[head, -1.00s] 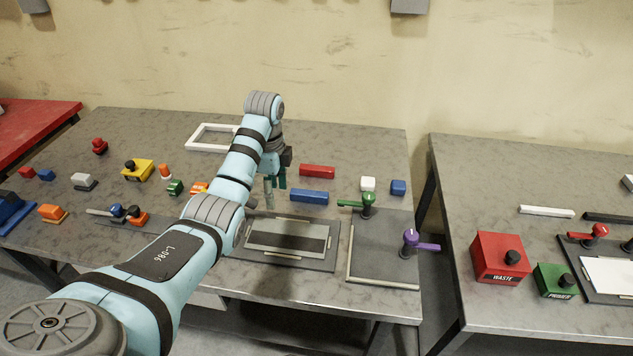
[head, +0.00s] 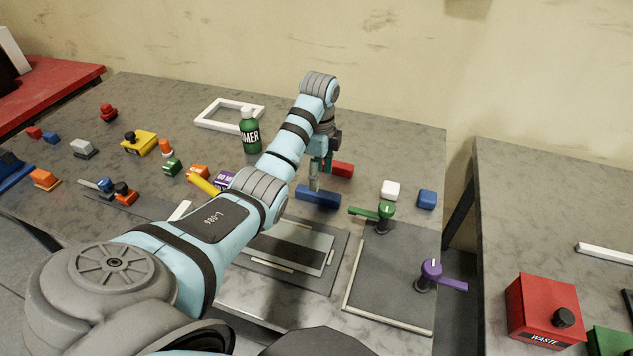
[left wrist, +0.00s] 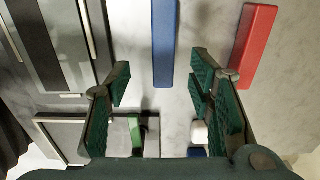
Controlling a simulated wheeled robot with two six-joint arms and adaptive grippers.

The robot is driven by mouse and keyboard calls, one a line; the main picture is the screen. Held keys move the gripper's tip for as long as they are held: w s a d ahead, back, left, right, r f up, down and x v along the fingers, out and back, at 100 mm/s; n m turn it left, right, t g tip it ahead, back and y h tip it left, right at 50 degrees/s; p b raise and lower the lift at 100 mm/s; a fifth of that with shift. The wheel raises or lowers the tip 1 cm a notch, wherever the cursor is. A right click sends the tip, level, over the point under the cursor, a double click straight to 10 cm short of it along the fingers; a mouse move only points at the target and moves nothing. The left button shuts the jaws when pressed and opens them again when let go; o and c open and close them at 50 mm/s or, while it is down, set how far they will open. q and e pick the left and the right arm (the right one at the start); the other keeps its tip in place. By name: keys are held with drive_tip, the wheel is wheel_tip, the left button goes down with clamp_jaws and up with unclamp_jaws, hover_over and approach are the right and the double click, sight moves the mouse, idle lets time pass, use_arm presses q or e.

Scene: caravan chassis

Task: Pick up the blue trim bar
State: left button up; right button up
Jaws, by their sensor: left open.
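The blue trim bar (head: 319,197) lies flat on the grey table, in front of a red bar (head: 341,169). In the left wrist view the blue bar (left wrist: 164,45) runs upright in the upper middle, ahead of the space between the fingers. My left gripper (head: 319,172) points down close above the bar in the head view. It is open and empty, and the fingers show wide apart in the left wrist view (left wrist: 160,90). The red bar (left wrist: 255,45) lies to the right there. My right gripper is not in view.
Behind the bars the table is clear. A white block (head: 390,190), a small blue block (head: 427,199) and a green lever (head: 384,213) stand to the right. A purple lever (head: 432,270) is nearer. A green bottle (head: 250,130) and white frame (head: 229,103) stand left of my arm.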

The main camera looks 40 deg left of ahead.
sight(320, 193)
use_arm(q)
drive_tip(key=shift+w+f, duration=0.2)
drive_tip(key=shift+f, duration=0.85)
drive_tip(key=f, duration=0.2)
drive_tip(key=f+b, duration=0.1)
drive_tip(key=f, duration=0.2)
drive_tip(key=shift+w+b, duration=0.2)
drive_tip(key=shift+b, duration=0.1)
drive_tip(key=shift+s+r, duration=0.15)
drive_tip(key=shift+s, duration=0.05)
drive_tip(key=shift+w, duration=0.1)
clamp_jaws()
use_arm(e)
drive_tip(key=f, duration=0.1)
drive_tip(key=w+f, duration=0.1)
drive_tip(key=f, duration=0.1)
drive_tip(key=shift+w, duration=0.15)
